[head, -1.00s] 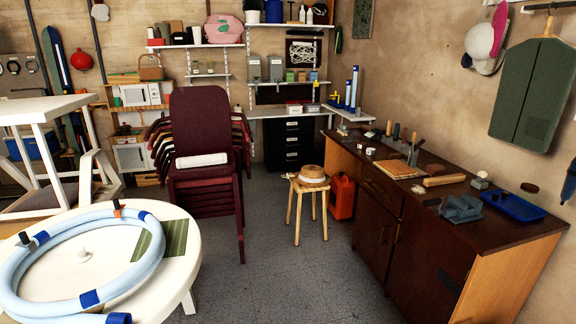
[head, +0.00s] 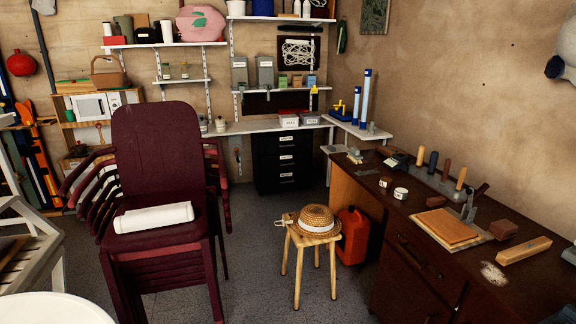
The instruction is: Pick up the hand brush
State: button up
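I cannot pick out a hand brush for certain. A long pale wooden block (head: 524,250) lies on the dark workbench (head: 437,222) at the right; bristles cannot be made out on it. A small light-brown item (head: 289,218) sits beside the straw hat (head: 315,220) on the wooden stool (head: 312,242); it is too small to identify. My gripper is not in view.
A stack of maroon chairs (head: 160,170) with a white roll (head: 154,217) on top stands at left. A red canister (head: 352,236) stands between stool and workbench. A white round table (head: 50,308) is at the lower left. Grey floor (head: 255,285) is clear around the stool.

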aim_at(354, 154)
jog(key=i, duration=1.95)
